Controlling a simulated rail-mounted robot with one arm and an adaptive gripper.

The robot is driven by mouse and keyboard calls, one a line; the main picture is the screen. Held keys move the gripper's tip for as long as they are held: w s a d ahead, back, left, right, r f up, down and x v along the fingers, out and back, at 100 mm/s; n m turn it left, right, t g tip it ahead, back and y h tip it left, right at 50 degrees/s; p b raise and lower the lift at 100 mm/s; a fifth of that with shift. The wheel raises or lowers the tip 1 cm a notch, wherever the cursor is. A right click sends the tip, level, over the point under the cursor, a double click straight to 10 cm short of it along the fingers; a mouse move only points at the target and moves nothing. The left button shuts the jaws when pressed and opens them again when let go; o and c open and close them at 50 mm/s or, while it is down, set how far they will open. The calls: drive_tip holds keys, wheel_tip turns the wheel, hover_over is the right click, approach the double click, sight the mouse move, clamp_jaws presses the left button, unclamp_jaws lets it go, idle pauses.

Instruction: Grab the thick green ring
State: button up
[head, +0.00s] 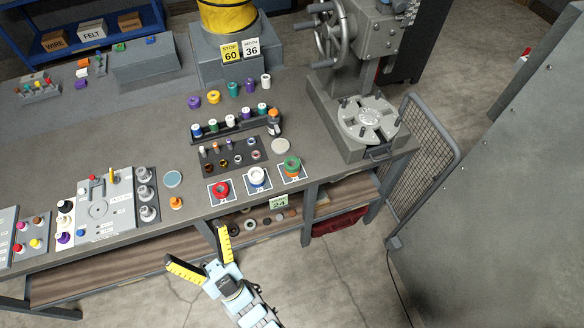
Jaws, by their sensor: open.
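A thick green ring (292,162) lies at the front right of the workbench. It seems to sit on top of an orange ring (293,173), on a white-edged card (303,176). My gripper (197,244) is below and left of it in the picture, in front of the bench's front edge. Its two yellow fingers are spread wide with nothing between them. The gripper is well apart from the ring.
Beside the green ring are a white ring stack (257,177) and a red ring stack (220,189). Behind is a dark rack of coloured spools (230,121). A grey press (368,118) stands to the right, with a mesh guard (428,150) beyond.

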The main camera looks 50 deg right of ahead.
drive_tip(key=w+d+f+m+g+h+b, duration=0.25)
drive_tip(key=w+d+f+g+b, duration=0.2)
drive_tip(key=d+f, duration=0.35)
drive_tip(key=w+d+f+m+g+h+b, duration=0.1)
drive_tip(key=w+d+f+g+h+b, duration=0.2)
drive_tip(key=w+d+f+g, duration=0.5)
drive_tip(key=s+d+f+m+g+b, duration=0.25)
drive_tip(key=s+d+f, duration=0.25)
drive_tip(key=d+f, duration=0.25)
drive_tip(key=s+d+f+m+g+b, duration=0.1)
drive_tip(key=s+d+f+g+b, duration=0.25)
drive_tip(key=d+f, duration=0.4)
drive_tip(key=shift+g, duration=0.35)
drive_tip(key=shift+s+d+r+p+x, duration=0.2)
drive_tip(key=shift+d+p+x, duration=0.1)
drive_tip(key=shift+x, duration=1.7)
drive_tip(key=shift+s+d+r+p+x, duration=0.1)
drive_tip(key=shift+d+r+p+x, duration=0.2)
drive_tip(key=shift+x, duration=1.75)
drive_tip(key=shift+s+d+r+p+x, duration=0.15)
drive_tip(key=shift+d+p+x, duration=0.15)
drive_tip(key=shift+x, duration=1.7)
